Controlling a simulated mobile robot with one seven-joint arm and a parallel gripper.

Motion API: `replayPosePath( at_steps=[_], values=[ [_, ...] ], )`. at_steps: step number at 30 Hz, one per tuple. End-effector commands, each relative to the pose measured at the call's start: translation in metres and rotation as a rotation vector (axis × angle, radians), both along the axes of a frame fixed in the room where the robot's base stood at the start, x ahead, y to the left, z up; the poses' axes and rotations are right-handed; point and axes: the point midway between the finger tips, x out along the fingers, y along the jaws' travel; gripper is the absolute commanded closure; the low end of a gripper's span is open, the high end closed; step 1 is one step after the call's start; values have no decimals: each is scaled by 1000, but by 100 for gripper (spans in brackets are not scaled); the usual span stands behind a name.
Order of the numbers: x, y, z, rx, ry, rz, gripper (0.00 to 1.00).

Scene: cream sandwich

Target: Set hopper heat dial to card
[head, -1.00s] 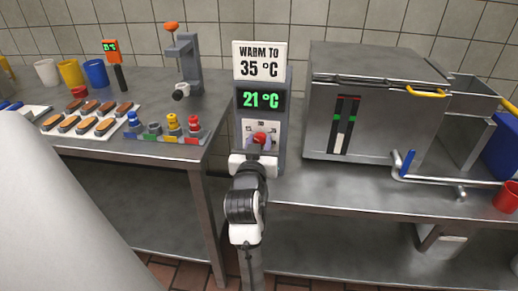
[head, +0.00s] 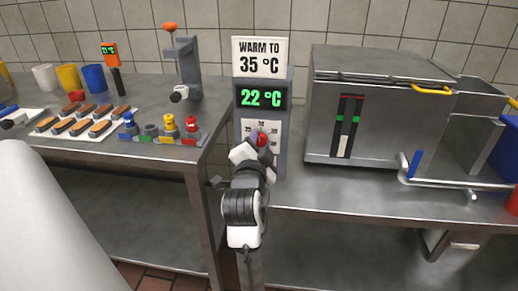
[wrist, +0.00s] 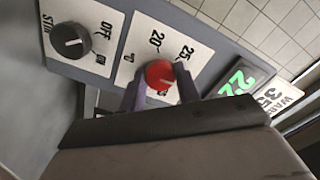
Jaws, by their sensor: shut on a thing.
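The red heat dial (wrist: 158,75) is on the grey control post, on a white scale plate (wrist: 168,45) with numbers including 20 and 25. My gripper (wrist: 160,88) is shut on it, one finger on each side. In the head view the red dial (head: 262,140) shows just above my gripper (head: 252,150), which hides part of the scale. The card (head: 259,57) on top of the post reads "WARM TO 35 °C". The display (head: 262,97) below it reads 22 °C in green.
A black STIR/OFF knob (wrist: 71,41) sits on a separate plate beside the dial. The steel hopper (head: 375,110) stands right of the post. Coloured nozzles (head: 168,125) and a tray of filled biscuits (head: 88,120) are on the left table.

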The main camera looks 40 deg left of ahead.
Motion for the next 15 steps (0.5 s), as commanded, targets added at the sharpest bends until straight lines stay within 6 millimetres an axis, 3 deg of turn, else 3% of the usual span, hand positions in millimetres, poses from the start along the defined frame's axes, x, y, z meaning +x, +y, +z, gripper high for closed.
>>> replayPosePath(
  at_steps=[15],
  values=[
    [-1,1,-2,420,257,1,91]
  ],
)
